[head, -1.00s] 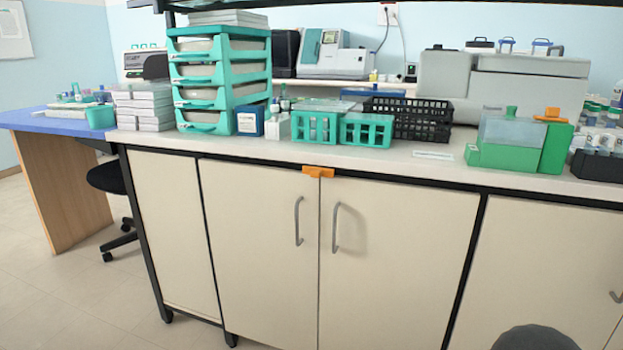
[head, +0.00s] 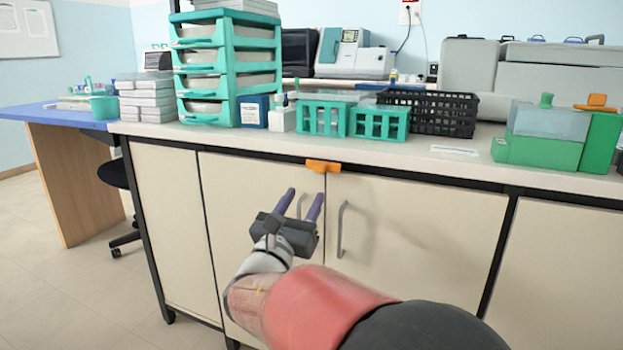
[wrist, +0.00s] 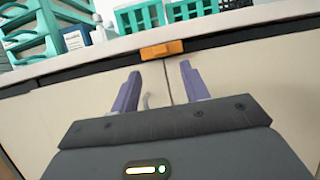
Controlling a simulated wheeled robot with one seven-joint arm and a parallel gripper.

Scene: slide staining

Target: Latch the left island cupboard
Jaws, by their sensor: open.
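The left island cupboard has two cream doors, a left door (head: 245,230) and a right door (head: 430,235), both flush and closed in the head view. An orange latch (head: 323,166) sits at the top of the seam between them, under the worktop edge. It also shows in the wrist view (wrist: 161,50), lying crosswise above the seam. My gripper (head: 303,203) is open and empty in front of the left door, below the latch, partly hiding that door's grey handle. In the wrist view its purple fingers (wrist: 157,85) point up towards the latch, apart from it.
The right door's grey handle (head: 342,229) stands out just right of my gripper. The white worktop (head: 420,150) overhangs above, with teal racks (head: 378,123), a black basket (head: 440,115) and teal drawers (head: 230,70) near its edge.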

